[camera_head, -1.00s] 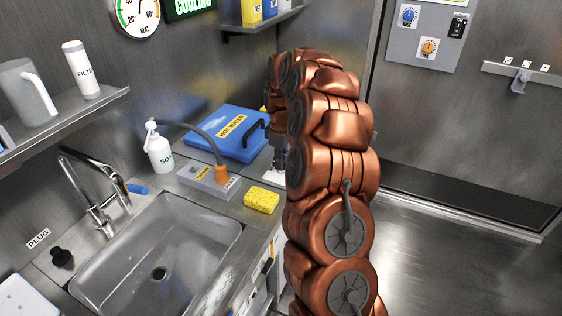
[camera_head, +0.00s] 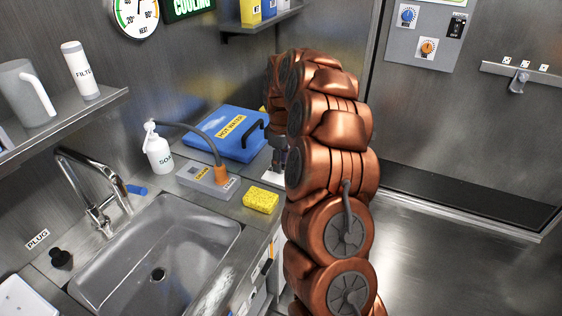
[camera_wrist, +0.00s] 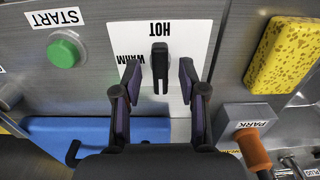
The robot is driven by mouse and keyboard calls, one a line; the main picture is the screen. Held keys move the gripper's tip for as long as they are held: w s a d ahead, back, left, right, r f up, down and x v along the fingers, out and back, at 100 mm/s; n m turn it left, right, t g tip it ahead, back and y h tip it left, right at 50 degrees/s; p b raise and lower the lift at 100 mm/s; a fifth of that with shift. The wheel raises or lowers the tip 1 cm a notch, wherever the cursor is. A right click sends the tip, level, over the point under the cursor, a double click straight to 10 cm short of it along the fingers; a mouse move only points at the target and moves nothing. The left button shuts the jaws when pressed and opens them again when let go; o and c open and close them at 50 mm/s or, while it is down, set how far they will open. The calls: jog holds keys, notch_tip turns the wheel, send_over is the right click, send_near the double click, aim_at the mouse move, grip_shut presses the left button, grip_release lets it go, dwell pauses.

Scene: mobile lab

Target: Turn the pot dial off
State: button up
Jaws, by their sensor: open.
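The pot dial is a black knob (camera_wrist: 160,58) on a white plate (camera_wrist: 199,35) in the wrist view. Its bar stands vertical in the picture, with HOT beyond its top end and WARM at its left; both words appear upside down. Other marks on the plate are hidden by my fingers or cannot be read. My gripper (camera_wrist: 158,80) is open, with one finger on each side of the knob and gaps showing between. In the head view my gripper (camera_head: 278,157) is partly hidden behind my arm, over the white plate (camera_head: 271,177).
A blue HOT WATER case (camera_head: 205,135) lies beside the plate. A grey box with an orange plug (camera_head: 221,174) and a yellow sponge (camera_head: 261,199) are near. A green START button (camera_wrist: 63,53) is left in the wrist view. The sink (camera_head: 160,250) is front left.

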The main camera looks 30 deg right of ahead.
notch_tip(320, 180, up, 12)
dwell(0.6)
dwell(0.4)
jog(key=s+a+r+m+p, duration=0.1)
jog(key=s+a+r+p, duration=0.15)
jog(key=s+a, duration=0.55)
jog(key=s+a+r+m+p, duration=0.1)
jog(key=s+a+r, duration=0.3)
jog(key=s+a, duration=0.45)
jog(key=s+a+f+m+g+p, duration=0.1)
jog(key=s+a+f+m, duration=0.1)
jog(key=s, duration=0.9)
jog(key=s+a+f+m+p, duration=0.1)
jog(key=s+a, duration=0.4)
jog(key=s, duration=0.5)
jog(key=shift+s+a+f+m+g, duration=0.15)
jog(key=shift+s+f+m+g, duration=0.3)
jog(key=shift+m, duration=0.25)
